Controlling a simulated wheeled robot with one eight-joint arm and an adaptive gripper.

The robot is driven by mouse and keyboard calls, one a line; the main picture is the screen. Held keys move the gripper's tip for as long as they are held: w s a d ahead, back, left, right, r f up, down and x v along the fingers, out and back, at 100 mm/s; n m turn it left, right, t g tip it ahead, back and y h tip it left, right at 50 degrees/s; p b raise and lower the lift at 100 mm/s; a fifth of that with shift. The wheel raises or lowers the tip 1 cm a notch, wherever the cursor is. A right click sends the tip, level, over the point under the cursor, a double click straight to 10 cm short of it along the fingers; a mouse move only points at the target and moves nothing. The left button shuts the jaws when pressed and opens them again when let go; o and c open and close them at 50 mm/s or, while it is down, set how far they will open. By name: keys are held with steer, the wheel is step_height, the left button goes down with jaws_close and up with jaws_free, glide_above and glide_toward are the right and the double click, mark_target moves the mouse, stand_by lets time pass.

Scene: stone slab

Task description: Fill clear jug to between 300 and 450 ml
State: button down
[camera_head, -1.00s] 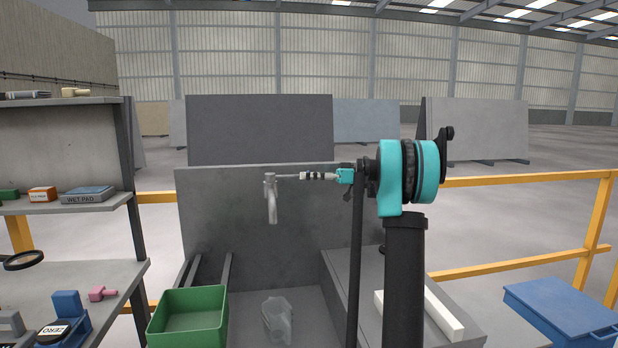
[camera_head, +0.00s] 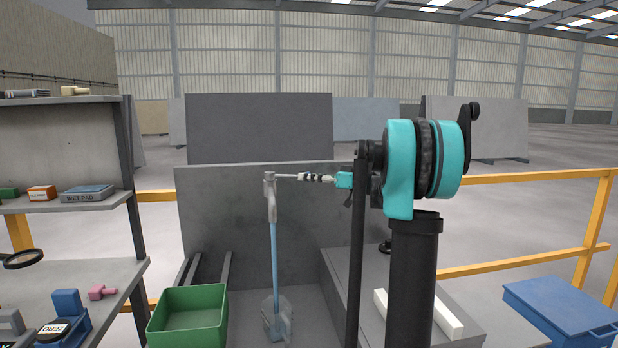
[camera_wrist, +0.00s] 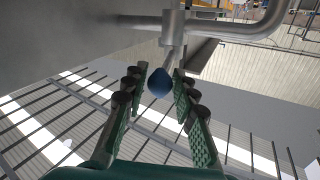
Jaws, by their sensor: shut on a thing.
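The clear jug (camera_head: 286,326) stands upright on the grey floor of the basin, below the tap spout (camera_head: 271,205). A thin blue stream of water (camera_head: 275,265) runs from the spout down into the jug. The water level and any markings on the jug are too small to read. My gripper (camera_head: 308,178) is level with the top of the tap, to its right, at the end of the tap's thin lever (camera_head: 287,177). In the wrist view my gripper's fingers (camera_wrist: 158,80) are closed around the lever's blue knob (camera_wrist: 159,86).
A green bin (camera_head: 190,312) stands left of the jug. A grey ledge (camera_head: 352,270) with a white bar (camera_head: 440,310) lies to the right. A shelf (camera_head: 75,205) with small items is at the left. A blue case (camera_head: 565,308) sits at the far right.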

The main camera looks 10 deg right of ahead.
steer(key=shift+s+t, duration=0.2)
steer(key=shift+t, duration=0.1)
steer(key=c, duration=1.2)
jaws_free()
steer(key=v, duration=1.2)
steer(key=shift+r, duration=0.15)
